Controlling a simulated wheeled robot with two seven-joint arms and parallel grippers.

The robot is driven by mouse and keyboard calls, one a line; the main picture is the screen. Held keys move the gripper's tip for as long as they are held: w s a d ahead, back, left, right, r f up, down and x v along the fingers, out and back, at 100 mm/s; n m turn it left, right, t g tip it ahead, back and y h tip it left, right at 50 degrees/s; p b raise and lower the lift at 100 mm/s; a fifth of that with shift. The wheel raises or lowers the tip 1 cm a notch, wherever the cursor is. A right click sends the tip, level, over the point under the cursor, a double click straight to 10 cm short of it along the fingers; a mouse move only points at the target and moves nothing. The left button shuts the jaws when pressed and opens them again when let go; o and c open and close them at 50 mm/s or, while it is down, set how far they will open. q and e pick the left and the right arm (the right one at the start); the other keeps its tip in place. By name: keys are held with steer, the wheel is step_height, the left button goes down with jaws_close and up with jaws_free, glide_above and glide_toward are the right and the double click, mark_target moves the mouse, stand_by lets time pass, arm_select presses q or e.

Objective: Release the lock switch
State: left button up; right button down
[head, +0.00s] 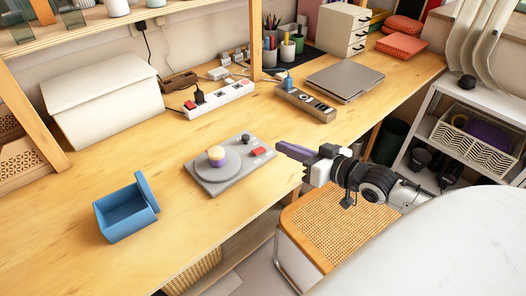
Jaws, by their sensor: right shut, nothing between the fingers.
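A grey device (222,182) lies flat on the wooden desk. My right gripper (281,148) reaches in from the right over the desk edge. It is shut and empty, its tips just right of the red switch with a small gap seen between them. My left gripper is out of view.
An open blue box (124,216) stands at the front left of the desk. Power strips (219,98) and (305,103) a second strip lie behind the device, with a closed laptop (344,81) further right. A woven chair seat (335,232) sits below my right arm.

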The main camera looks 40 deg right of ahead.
glide_above(263, 161)
steer(key=d, duration=0.1)
steer(key=shift+s+f, duration=0.35)
steer(key=shift+f, duration=0.45)
steer(key=f, duration=0.3)
steer(key=shift+w+a+f, duration=0.1)
steer(key=shift+w+a, duration=0.2)
steer(key=shift+a, duration=0.1)
steer(key=shift+a+f, duration=0.1)
steer(key=shift+f, duration=0.45)
